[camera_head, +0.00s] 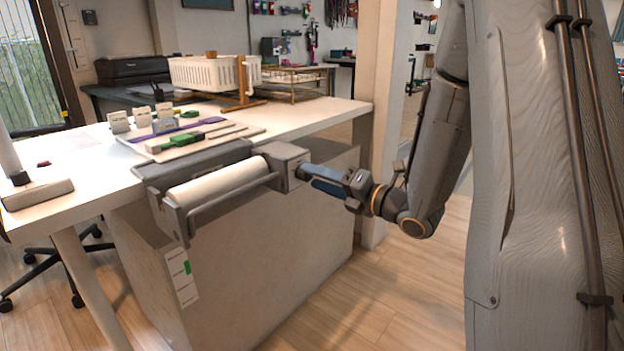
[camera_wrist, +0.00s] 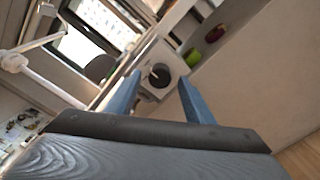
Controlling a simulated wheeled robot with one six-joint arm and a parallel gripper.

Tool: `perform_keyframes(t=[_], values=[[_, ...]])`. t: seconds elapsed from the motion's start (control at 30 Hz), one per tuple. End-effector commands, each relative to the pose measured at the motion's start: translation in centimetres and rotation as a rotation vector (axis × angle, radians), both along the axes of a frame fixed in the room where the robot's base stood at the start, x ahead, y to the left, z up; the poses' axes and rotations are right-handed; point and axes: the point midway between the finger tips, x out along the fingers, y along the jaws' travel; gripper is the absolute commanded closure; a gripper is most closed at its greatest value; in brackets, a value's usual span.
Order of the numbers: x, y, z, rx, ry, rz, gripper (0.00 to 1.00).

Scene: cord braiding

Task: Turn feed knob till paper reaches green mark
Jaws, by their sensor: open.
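A white paper roll (camera_head: 218,184) sits in a grey holder (camera_head: 178,222) on the table's front edge. A grey box (camera_head: 285,160) is at the holder's right end. The dark round feed knob (camera_wrist: 159,75) is on the box's face in the wrist view, with a light line on it. My gripper (camera_head: 304,172) is open at the box's right side. In the wrist view its blue fingers (camera_wrist: 159,80) stand either side of the knob; I cannot tell whether they touch it. The green mark (camera_head: 187,267) is on a white strip below the holder. No paper end shows hanging there.
The white table (camera_head: 90,190) holds a board with a green tool (camera_head: 180,141), small white cards (camera_head: 118,121) and a white basket (camera_head: 205,73) behind. A lamp-like stand (camera_head: 38,193) is at the left. The floor right of the cabinet is clear.

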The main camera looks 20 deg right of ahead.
Motion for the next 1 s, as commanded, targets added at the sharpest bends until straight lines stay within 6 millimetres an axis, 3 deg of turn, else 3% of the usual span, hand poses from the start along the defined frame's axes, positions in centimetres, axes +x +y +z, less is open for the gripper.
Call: perform_keyframes(t=[0.2,0.5,0.77,1.0], values=[[1.6,1.2,-0.1,-0.001,0.001,0.002,0.52],[1.8,1.3,0.0,0.0,0.002,0.0,0.52],[1.8,1.3,0.0,0.0,0.002,-0.001,0.93],[1.8,1.1,-0.1,0.014,0.013,-0.004,0.93]])
